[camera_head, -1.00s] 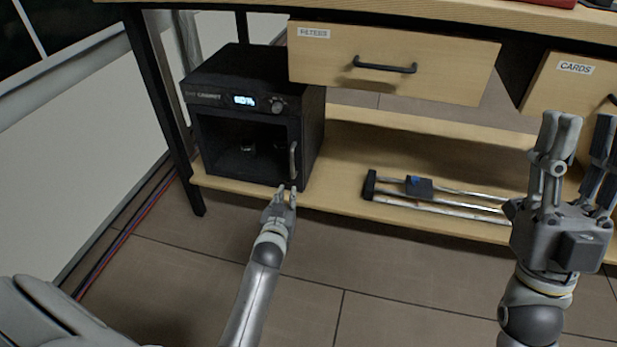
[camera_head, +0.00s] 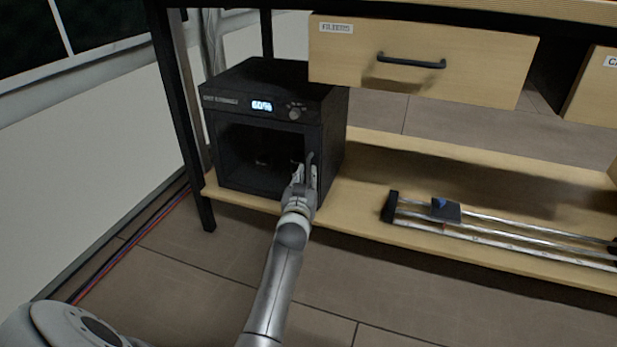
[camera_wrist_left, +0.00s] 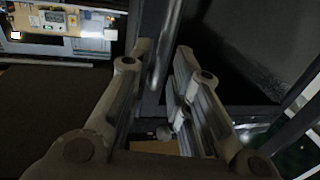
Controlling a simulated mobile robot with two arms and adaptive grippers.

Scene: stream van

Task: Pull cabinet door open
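The black dry cabinet (camera_head: 270,78) stands on the lower shelf, with a lit display on its front. Its dark glass door (camera_head: 255,155) appears shut. The door's upright handle (camera_head: 310,157) is at the right side of the door. My left gripper (camera_head: 305,174) is at the handle, partly covering its lower part. In the left wrist view the two fingers (camera_wrist_left: 160,75) are apart, and the handle bar (camera_wrist_left: 163,50) shows between their tips. I cannot tell whether the fingers touch it. My right gripper is out of view.
A wooden drawer (camera_head: 420,60) labelled FILTERS hangs above and to the right of the cabinet. A metal rail slider (camera_head: 500,228) lies on the lower shelf (camera_head: 365,195) to the right. A black table leg (camera_head: 180,120) stands left of the cabinet. The floor in front is clear.

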